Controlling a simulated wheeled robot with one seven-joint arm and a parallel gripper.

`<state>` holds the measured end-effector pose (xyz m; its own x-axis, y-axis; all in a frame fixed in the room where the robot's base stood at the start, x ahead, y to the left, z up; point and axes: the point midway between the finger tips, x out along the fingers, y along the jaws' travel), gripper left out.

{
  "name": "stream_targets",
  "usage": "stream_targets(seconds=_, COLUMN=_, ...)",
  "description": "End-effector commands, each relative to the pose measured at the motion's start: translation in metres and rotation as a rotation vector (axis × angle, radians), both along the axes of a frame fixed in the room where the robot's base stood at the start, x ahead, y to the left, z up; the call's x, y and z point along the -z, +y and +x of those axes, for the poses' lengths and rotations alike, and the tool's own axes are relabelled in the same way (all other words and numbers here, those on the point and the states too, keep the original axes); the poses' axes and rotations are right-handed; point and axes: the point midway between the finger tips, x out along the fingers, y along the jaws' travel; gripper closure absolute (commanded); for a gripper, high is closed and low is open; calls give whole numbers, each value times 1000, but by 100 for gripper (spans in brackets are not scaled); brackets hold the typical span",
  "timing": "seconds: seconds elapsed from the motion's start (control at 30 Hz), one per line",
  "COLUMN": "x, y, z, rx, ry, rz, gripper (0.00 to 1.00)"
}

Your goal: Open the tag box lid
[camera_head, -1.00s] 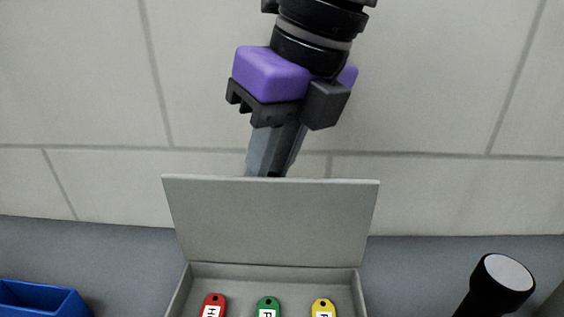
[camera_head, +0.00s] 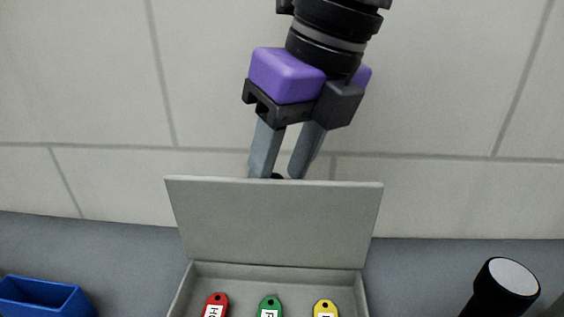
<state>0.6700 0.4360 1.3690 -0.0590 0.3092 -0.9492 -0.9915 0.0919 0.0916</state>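The grey tag box (camera_head: 180,289) is at the bottom middle with its lid (camera_head: 275,222) standing up, open, at the back. Inside lie a red tag (camera_head: 215,304), a green tag (camera_head: 270,306) and a yellow tag (camera_head: 325,308), cut off by the lower picture edge. My gripper (camera_head: 276,175) is behind the lid's top edge, pointing down. Its two grey fingers are spread apart with wall visible between them. The fingertips are partly hidden by the lid, and I cannot tell whether they touch it.
A blue open bin (camera_head: 42,297) stands at the lower left. A black flashlight (camera_head: 500,288) with a pale round face stands at the lower right. A light tiled wall (camera_head: 450,110) rises behind the grey work surface (camera_head: 120,250).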

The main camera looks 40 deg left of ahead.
Motion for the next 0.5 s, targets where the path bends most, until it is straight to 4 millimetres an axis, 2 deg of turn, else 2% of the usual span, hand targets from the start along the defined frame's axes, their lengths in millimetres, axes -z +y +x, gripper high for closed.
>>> stream_targets(seconds=0.03, x=11, y=-2, z=0, rx=-4, ry=2, rz=-20, gripper=56)
stream_targets(seconds=0.5, x=10, y=-2, z=-2, rx=-8, ry=4, rz=-19, gripper=56)
